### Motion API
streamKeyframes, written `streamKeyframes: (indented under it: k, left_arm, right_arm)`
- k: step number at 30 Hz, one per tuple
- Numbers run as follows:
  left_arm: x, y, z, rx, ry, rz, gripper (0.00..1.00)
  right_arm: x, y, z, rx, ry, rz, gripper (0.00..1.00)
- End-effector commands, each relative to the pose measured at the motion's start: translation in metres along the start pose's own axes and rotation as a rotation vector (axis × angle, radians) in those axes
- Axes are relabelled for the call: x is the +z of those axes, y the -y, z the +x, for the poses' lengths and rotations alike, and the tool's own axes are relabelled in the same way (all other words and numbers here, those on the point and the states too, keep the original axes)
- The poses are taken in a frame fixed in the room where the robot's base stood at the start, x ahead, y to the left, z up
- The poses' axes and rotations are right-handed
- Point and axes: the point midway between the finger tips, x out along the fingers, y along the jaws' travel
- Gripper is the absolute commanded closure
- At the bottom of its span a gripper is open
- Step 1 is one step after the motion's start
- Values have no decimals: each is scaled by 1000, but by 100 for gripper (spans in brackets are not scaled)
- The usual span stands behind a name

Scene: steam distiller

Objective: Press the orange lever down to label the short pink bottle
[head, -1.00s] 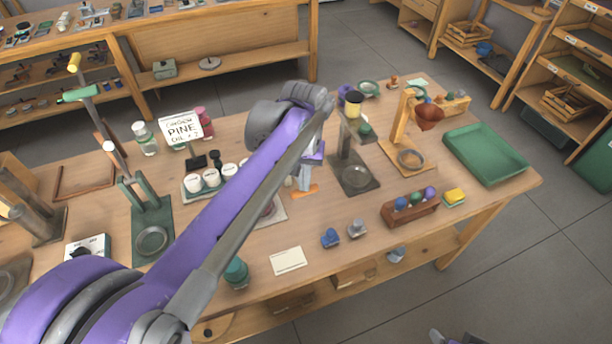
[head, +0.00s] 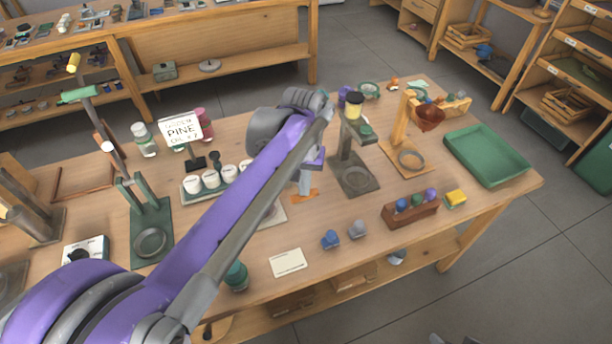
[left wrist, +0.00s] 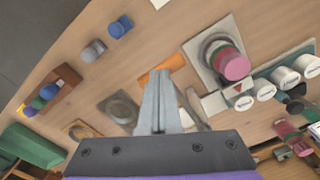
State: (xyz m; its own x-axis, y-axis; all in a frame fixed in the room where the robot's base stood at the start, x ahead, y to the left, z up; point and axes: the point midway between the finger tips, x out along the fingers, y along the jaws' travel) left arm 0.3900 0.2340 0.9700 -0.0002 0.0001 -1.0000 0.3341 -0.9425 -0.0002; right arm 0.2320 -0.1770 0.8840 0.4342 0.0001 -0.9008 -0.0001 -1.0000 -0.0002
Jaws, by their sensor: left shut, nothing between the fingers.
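The orange lever (head: 304,195) shows as a short orange bar beside the labelling stand. In the left wrist view the orange lever (left wrist: 168,66) lies just behind my fingertips. My left gripper (head: 305,187) is shut and empty, pointing down at the lever; I cannot tell whether it touches. It also shows in the left wrist view (left wrist: 160,74). The short pink bottle (left wrist: 234,65) sits on the pale plate of the stand (left wrist: 202,62), right of my fingers there. In the head view my arm hides most of the stand and this bottle. My right gripper is not in view.
White-lidded jars on a tray (head: 190,188) stand left of my arm. A dark press stand (head: 357,178) is close to the gripper's right. Small blue and grey pieces (head: 331,240) lie in front. A green tray (head: 487,155) is at the far right.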

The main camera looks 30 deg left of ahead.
Motion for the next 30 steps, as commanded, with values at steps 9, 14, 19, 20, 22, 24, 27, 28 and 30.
streamKeyframes:
  k: [9,14,19,20,22,24,27,28,30]
  left_arm:
    - [0,0,-13,0,-1,0,100]
    - [-1,0,-28,1,-2,0,100]
    - [-1,0,-44,1,-2,0,100]
    - [-1,0,-46,1,-2,0,100]
    - [-1,0,-53,1,-2,0,100]
    - [-1,0,-59,1,-2,0,100]
    - [-1,0,-68,0,-1,0,100]
    - [-1,0,-71,0,-1,0,100]
    - [-1,0,-77,1,-2,0,100]
  right_arm:
    - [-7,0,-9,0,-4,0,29]
    - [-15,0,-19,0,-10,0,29]
    - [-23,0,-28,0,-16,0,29]
    - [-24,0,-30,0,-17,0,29]
    - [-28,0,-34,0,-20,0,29]
    - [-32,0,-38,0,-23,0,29]
    - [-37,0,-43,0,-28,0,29]
    - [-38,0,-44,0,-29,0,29]
    - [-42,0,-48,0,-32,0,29]
